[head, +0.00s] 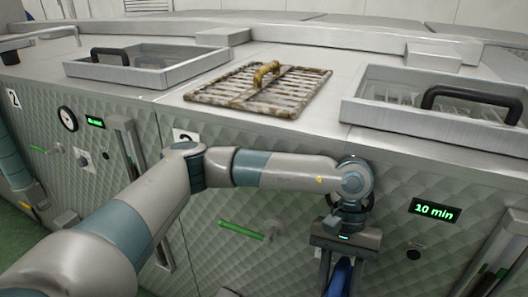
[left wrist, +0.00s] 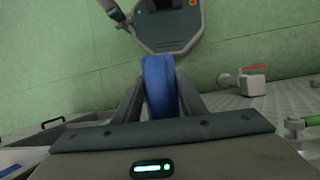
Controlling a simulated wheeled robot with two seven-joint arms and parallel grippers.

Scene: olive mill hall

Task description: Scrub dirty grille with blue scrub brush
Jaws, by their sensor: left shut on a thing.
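The dirty grille (head: 225,93) is a slatted rectangular panel with brown grime and a yellowish handle. It lies on the metal machine top in the middle of the head view. My left gripper (head: 340,278) hangs in front of the machine's quilted front, below the top edge and lower right of the grille. It is shut on the blue scrub brush (left wrist: 158,85), which shows as a rounded blue piece between the fingers in the left wrist view. In the head view the brush (head: 341,279) is cut off by the bottom edge; its bristles cannot be made out. My right gripper is out of view.
Raised metal-framed hatches with black handles flank the grille, one at left (head: 150,80) and one at right (head: 400,118). The machine top around the grille is clear.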

